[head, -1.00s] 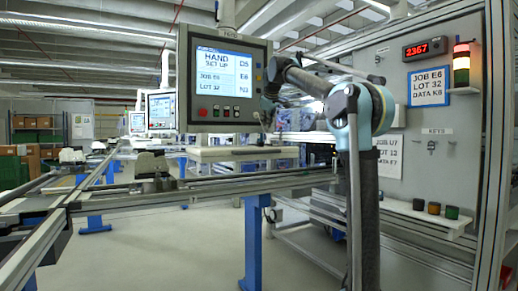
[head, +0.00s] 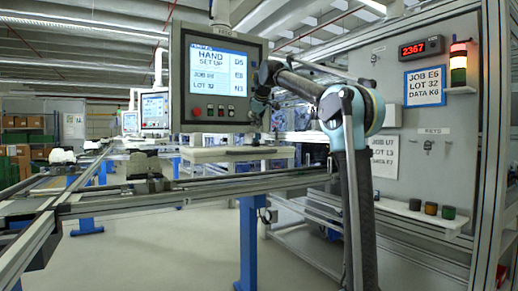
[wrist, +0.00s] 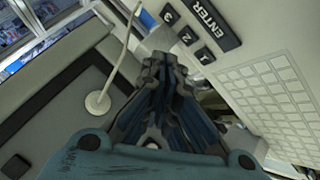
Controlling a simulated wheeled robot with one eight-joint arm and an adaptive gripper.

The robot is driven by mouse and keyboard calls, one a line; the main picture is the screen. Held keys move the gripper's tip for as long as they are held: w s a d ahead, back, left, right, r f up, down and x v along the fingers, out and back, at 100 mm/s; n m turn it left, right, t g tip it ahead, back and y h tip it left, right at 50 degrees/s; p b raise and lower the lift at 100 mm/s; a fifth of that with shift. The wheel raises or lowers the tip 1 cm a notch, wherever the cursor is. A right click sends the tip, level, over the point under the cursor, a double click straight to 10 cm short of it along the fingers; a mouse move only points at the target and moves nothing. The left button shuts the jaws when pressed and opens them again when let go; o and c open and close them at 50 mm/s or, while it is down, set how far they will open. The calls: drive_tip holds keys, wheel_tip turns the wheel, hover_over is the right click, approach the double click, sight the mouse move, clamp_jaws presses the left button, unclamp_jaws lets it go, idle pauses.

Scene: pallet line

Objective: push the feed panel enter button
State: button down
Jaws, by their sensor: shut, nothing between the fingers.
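The feed panel (head: 222,77) is a grey box with a lit screen reading HAND SET UP, left of my arm in the head view. The enter button (wrist: 214,22) is a dark key with white ENTER lettering on a pale panel face in the wrist view. Smaller dark keys marked 3, 2 and 1 line up beside it. My gripper (wrist: 165,66) is shut and empty, its tips left of and below these keys in the picture, apparently apart from the enter button. In the head view my gripper is small and dark by the panel's right edge, its tips unclear.
A pale grid of blank keys (wrist: 272,95) lies below the enter button. A white cable (wrist: 122,55) runs to a round base left of my gripper. A rail (head: 190,190) crosses below the feed panel. A grey board (head: 430,130) with signs and a stack light stands at right.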

drive_tip(key=shift+f, duration=3.05)
drive_tip(key=shift+d, duration=0.1)
drive_tip(key=shift+f, duration=0.1)
drive_tip(key=shift+s+f, duration=0.1)
drive_tip(key=shift+f, duration=0.15)
drive_tip(key=shift+f, duration=0.5)
drive_tip(key=shift+r, duration=0.9)
